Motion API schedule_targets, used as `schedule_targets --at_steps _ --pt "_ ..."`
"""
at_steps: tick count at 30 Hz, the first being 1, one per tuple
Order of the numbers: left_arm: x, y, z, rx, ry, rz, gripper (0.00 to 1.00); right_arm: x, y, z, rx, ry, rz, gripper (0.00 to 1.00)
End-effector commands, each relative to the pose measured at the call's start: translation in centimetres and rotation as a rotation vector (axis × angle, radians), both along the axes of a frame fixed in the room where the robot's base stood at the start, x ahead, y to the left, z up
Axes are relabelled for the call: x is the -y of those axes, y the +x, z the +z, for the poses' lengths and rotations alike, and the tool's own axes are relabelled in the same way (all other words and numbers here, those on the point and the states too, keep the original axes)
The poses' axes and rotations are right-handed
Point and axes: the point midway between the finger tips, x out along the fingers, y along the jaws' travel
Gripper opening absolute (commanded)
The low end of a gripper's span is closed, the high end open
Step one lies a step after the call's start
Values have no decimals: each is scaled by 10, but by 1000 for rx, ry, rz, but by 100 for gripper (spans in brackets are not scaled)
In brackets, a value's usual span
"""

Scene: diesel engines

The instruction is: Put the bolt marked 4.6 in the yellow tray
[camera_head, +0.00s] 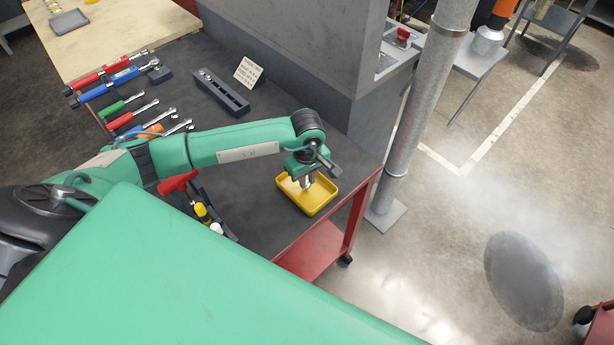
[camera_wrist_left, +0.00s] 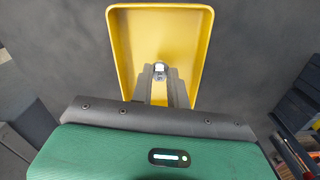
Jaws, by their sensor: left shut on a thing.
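The yellow tray (camera_head: 318,197) sits on the dark tabletop near its right corner. It also fills the upper middle of the left wrist view (camera_wrist_left: 205,50), and its visible floor is empty. My left gripper (camera_head: 306,183) points down over the tray. In the left wrist view its fingers (camera_wrist_left: 160,75) are shut on a small bright metal piece, the bolt (camera_wrist_left: 159,69). The bolt is over the tray; whether it touches the floor I cannot tell. Its marking is too small to read. My right gripper is not in view.
A dark rack with holes (camera_head: 221,93) and a printed card (camera_head: 248,72) stand at the back of the table. Several screwdrivers and wrenches (camera_head: 120,105) lie at the left. A red-handled tool (camera_head: 178,182) lies near my left arm. A grey post (camera_head: 410,120) stands beyond the table's right edge.

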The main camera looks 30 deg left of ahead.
Motion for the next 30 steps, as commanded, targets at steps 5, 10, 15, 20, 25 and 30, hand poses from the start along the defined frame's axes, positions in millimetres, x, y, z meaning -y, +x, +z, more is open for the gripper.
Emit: schedule_targets --at_steps 5,10,15,20,25,30 --pt "0 0 -4 0 1 0 0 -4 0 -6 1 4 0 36" --pt "0 0 -2 0 0 1 38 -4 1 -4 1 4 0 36" --pt "0 0 -2 0 0 1 38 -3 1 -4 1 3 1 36" --pt "0 0 2 0 0 1 38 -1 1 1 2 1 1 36" --pt "-1 2 23 6 1 0 38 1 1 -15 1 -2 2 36" --pt "0 2 62 7 0 -1 38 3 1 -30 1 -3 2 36"
